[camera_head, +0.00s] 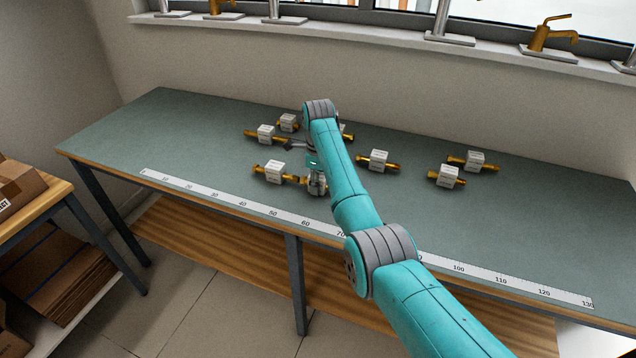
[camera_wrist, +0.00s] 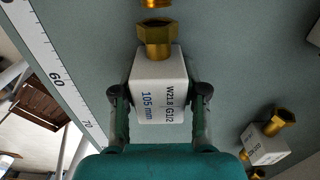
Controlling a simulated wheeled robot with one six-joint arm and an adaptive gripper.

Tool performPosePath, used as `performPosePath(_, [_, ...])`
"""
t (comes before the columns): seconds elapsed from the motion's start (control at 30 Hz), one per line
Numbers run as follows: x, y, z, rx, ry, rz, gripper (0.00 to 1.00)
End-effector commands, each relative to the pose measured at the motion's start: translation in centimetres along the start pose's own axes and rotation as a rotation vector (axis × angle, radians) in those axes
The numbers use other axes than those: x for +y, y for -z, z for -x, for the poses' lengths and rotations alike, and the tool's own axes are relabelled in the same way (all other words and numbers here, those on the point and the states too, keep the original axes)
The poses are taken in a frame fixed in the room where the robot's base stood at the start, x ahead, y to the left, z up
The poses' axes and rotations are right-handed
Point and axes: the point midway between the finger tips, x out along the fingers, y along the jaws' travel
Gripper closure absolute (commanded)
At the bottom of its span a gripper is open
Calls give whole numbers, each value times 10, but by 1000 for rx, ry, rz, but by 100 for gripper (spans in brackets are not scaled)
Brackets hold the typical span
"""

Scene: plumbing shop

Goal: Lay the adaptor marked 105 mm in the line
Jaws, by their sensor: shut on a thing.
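The adaptor marked 105 mm (camera_wrist: 158,75) is a white block with a brass hex end, also labelled W21.8 and G1/2. My gripper (camera_wrist: 160,92) is shut on its sides in the wrist view. In the head view my gripper (camera_head: 316,184) is low over the bench, behind the ruler, and my arm hides most of the held adaptor. Another adaptor (camera_head: 273,172) lies just left of it. A brass end (camera_wrist: 157,3) at the top of the wrist view lies ahead of the held hex end, with a small gap. I cannot tell whether the held adaptor touches the bench.
A ruler strip (camera_head: 245,204) runs along the front edge of the green bench (camera_head: 520,220). Loose adaptors lie behind (camera_head: 266,133) and right (camera_head: 379,160) of my gripper, with two more (camera_head: 447,177) (camera_head: 474,160) farther right. Taps (camera_head: 545,38) stand on the windowsill.

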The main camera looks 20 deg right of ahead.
Motion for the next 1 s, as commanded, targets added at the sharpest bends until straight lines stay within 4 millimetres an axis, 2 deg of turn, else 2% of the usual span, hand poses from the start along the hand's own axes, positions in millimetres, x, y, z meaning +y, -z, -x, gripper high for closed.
performPosePath(0.2, [0, 0, -2, 0, -1, 0, 96])
performPosePath(0.23, [0, 0, -3, 0, -1, 0, 52])
performPosePath(0.3, [0, 0, -2, 0, -1, 0, 35])
performPosePath(0.33, [0, 0, -2, 0, -1, 0, 32])
performPosePath(0.6, [0, 0, -2, 0, 0, 0, 32])
performPosePath(0.73, [0, 0, 4, -1, 1, 0, 32])
performPosePath(0.87, [-1, -1, 23, -2, 3, 0, 32])
performPosePath(1.0, [0, 0, 50, -2, 2, 0, 32])
